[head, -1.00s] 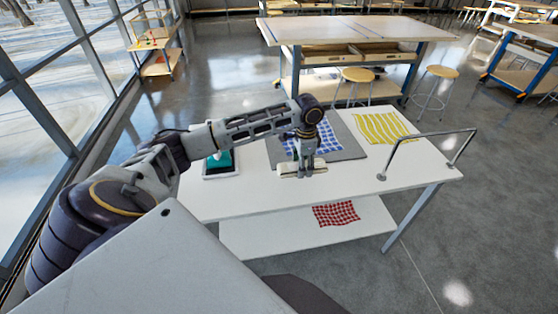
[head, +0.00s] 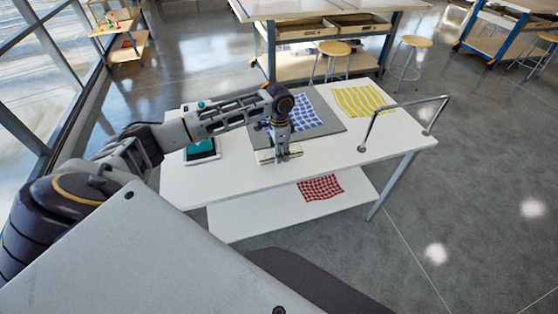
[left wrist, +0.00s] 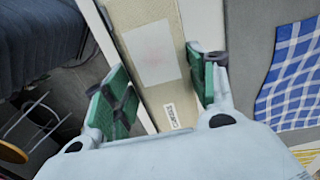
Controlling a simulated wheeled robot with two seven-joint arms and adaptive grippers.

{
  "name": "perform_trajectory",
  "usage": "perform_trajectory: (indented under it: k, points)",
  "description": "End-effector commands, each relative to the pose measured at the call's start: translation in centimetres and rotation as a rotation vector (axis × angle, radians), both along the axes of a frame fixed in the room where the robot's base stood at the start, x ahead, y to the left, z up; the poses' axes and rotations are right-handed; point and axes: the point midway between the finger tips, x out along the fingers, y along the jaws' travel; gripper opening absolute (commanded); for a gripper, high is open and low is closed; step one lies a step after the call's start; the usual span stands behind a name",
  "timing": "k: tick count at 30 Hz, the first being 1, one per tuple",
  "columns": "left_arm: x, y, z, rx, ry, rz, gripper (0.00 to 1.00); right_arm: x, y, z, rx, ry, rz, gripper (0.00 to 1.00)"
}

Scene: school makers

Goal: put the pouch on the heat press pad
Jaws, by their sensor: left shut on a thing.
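My left gripper (head: 281,156) is shut on a cream, flat-sided pouch (head: 265,156). In the left wrist view the pouch (left wrist: 152,60) runs lengthwise between the green finger pads of the gripper (left wrist: 160,95), with a pale patch and a small printed label showing. The gripper holds it over the front part of the white table, in front of the grey pad (head: 328,121). I cannot tell whether it touches the tabletop. A blue checked cloth (head: 304,112) lies on the grey pad and is partly hidden by my arm; it also shows in the left wrist view (left wrist: 290,75).
The white table (head: 225,180) holds a teal-screened device (head: 202,149) at left, a yellow striped cloth (head: 362,99) at back right and a metal rail (head: 405,105) on its right side. A red checked cloth (head: 320,188) lies on the lower shelf (head: 260,215).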

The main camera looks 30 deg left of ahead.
Motion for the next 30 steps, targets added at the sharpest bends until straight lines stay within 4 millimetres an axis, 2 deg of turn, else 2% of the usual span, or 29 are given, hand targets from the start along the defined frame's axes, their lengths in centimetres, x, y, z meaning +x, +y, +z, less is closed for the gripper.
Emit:
perform_trajectory:
  k: [6, 19, 30]
  points:
    - [0.0, 0.0, -1.7, 0.0, 0.001, 0.001, 0.35, 0.0, 0.3, 0.2, 0.003, 0.001, -0.002, 0.4]
    - [-0.1, 0.0, -2.3, 0.001, 0.002, 0.0, 0.35, 0.0, 0.9, 0.2, 0.01, 0.0, -0.003, 0.4]
    - [0.0, 0.0, -5.5, 0.001, 0.001, 0.0, 0.35, 0.0, 0.4, 0.5, 0.004, 0.0, -0.002, 0.4]
